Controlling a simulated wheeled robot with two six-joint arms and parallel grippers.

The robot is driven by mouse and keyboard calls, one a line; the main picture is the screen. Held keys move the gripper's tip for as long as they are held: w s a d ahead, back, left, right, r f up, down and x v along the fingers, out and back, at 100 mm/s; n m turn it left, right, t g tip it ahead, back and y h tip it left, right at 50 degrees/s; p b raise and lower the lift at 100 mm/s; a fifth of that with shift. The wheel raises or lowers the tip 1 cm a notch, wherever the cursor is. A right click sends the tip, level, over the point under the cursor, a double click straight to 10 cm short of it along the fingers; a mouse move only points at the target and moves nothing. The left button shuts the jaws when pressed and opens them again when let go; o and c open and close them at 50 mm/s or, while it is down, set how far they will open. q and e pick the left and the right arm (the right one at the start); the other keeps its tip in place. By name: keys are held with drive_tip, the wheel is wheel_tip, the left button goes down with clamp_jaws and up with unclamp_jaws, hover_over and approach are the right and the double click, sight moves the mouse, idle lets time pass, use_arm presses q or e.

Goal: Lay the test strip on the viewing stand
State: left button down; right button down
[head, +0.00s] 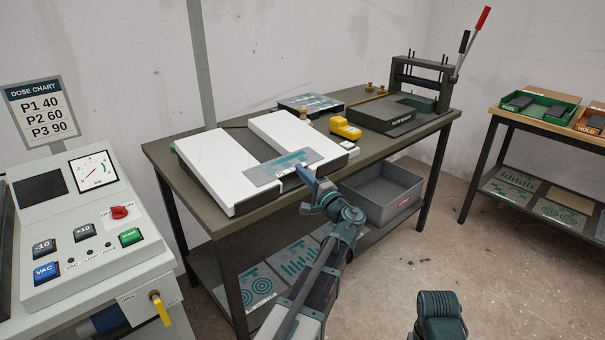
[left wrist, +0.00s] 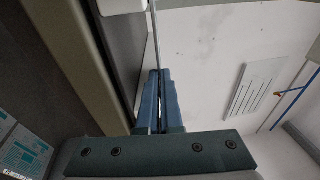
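The test strip (head: 283,167) is a thin grey plate with teal marks. In the head view it lies across the gap between two white panels (head: 218,160), which look like the viewing stand; whether it touches them I cannot tell. My left gripper (head: 303,173) reaches in from the front and pinches the strip's near right edge. In the left wrist view the fingers (left wrist: 161,95) are close together, with the strip (left wrist: 153,35) edge-on between them. My right gripper is not in view; only a dark part of my right arm shows at the bottom.
The dark bench (head: 250,212) also carries a yellow device (head: 344,129), a tray of plates (head: 311,104) and a lever press (head: 418,85). A grey bin (head: 382,195) and printed plates sit below. A control console (head: 85,220) stands left, another table (head: 550,125) right.

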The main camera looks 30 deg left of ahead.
use_arm(q)
drive_tip(key=shift+f, duration=0.1)
drive_tip(key=c, duration=1)
unclamp_jaws()
drive_tip(key=b+v, duration=0.2)
drive_tip(key=v, duration=1.1)
drive_tip(key=shift+s+d, duration=0.2)
drive_tip(key=shift+d, duration=0.15)
